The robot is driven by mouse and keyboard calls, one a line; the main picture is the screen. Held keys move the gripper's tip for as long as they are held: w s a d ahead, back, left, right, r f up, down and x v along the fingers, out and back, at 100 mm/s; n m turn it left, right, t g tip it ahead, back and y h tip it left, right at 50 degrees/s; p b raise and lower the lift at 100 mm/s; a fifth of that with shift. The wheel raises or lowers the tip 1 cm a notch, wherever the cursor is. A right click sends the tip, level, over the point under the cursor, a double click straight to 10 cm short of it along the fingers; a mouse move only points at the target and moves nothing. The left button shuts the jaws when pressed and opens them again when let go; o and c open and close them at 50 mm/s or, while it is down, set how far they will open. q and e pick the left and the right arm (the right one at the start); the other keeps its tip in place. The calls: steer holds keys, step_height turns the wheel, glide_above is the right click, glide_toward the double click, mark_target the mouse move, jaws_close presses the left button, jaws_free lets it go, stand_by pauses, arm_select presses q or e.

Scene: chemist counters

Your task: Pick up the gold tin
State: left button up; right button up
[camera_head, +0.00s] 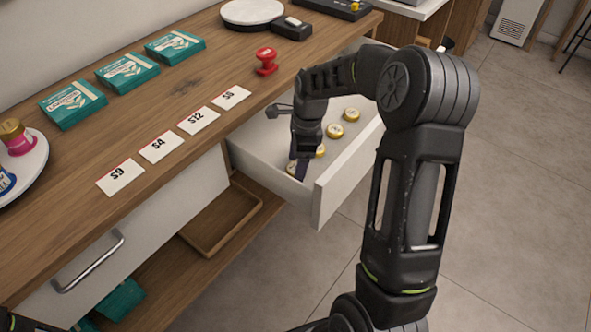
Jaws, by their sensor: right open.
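Several small round gold tins stand in a row inside the open white drawer (331,184). The far gold tin (351,114) and the one before it (336,130) are clear to see. The nearest gold tin (291,168) is at the drawer's near left end, partly covered by the fingers. My right gripper (299,172) points down into the drawer, open, with its fingertips at this nearest tin. I cannot tell whether they touch it. My left gripper is not in view.
The drawer's front panel and side walls rise around the tins. On the wooden counter (187,86) lie white label cards (198,120), teal boxes (73,104) and a red stamp (265,61). A wooden tray (219,222) sits on the shelf below.

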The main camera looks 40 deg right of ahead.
stand_by(0.4)
steer(key=c, duration=1.4)
step_height(320, 180, up, 10)
steer(key=shift+r+p, duration=0.1)
steer(key=shift+p, duration=0.45)
